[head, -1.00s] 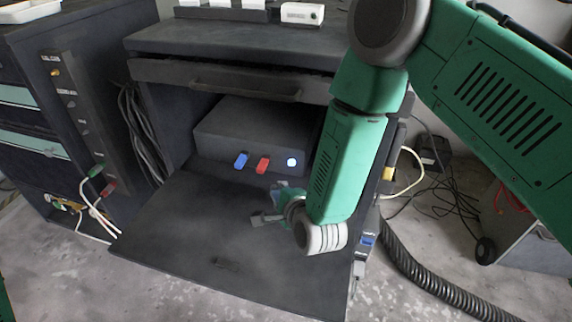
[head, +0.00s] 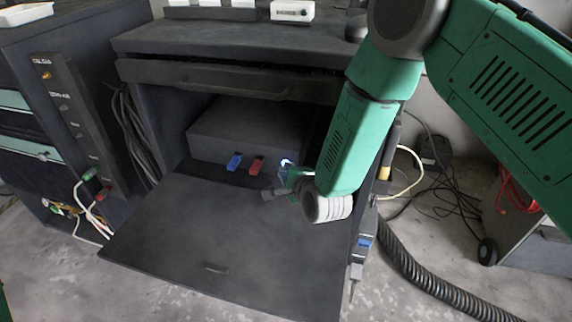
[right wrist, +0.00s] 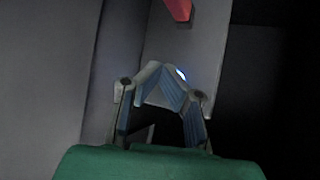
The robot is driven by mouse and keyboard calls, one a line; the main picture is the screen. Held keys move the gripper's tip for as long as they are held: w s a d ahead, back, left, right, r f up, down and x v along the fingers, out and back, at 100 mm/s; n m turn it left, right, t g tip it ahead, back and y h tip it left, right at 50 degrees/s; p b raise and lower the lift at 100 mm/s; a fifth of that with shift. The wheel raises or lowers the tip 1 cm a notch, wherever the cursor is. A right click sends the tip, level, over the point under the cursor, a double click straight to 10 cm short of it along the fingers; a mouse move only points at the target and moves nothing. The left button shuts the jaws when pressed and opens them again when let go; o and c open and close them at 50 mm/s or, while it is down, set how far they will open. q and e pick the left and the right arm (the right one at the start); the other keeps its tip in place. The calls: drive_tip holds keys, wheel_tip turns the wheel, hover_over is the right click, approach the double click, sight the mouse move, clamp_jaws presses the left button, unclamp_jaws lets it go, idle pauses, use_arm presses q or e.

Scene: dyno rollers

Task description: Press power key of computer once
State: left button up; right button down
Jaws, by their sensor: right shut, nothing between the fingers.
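The computer (head: 245,128) is a dark box inside the open cabinet. Its power key (head: 286,162) glows white at the right of its front face; the glow also shows in the right wrist view (right wrist: 181,74). My right gripper (head: 287,177) is shut and empty, with its tips right at the glowing key. In the right wrist view the closed fingertips (right wrist: 160,70) partly cover the key. I cannot tell whether they touch it. My left gripper is not in view.
A blue plug (head: 235,162) and a red plug (head: 256,165) stick out left of the key. The lowered cabinet door (head: 190,225) lies flat below the gripper. A drawer front (head: 215,82) hangs above the computer. Cables lie on the floor at right.

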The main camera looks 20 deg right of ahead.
drive_tip(key=shift+d, duration=0.15)
drive_tip(key=shift+a+r, duration=0.15)
drive_tip(key=shift+a, duration=0.7)
drive_tip(key=shift+d, duration=0.7)
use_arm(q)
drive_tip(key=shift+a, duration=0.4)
use_arm(e)
drive_tip(key=shift+w+a+r, duration=0.1)
drive_tip(key=shift+w+a, duration=0.2)
drive_tip(key=shift+a, duration=0.35)
drive_tip(key=shift+d, duration=0.1)
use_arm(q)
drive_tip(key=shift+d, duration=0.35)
use_arm(e)
drive_tip(key=shift+d, duration=0.35)
drive_tip(key=shift+w, duration=0.1)
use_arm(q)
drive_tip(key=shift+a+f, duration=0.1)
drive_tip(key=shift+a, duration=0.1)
use_arm(e)
drive_tip(key=shift+w+a, duration=0.1)
drive_tip(key=shift+w, duration=0.1)
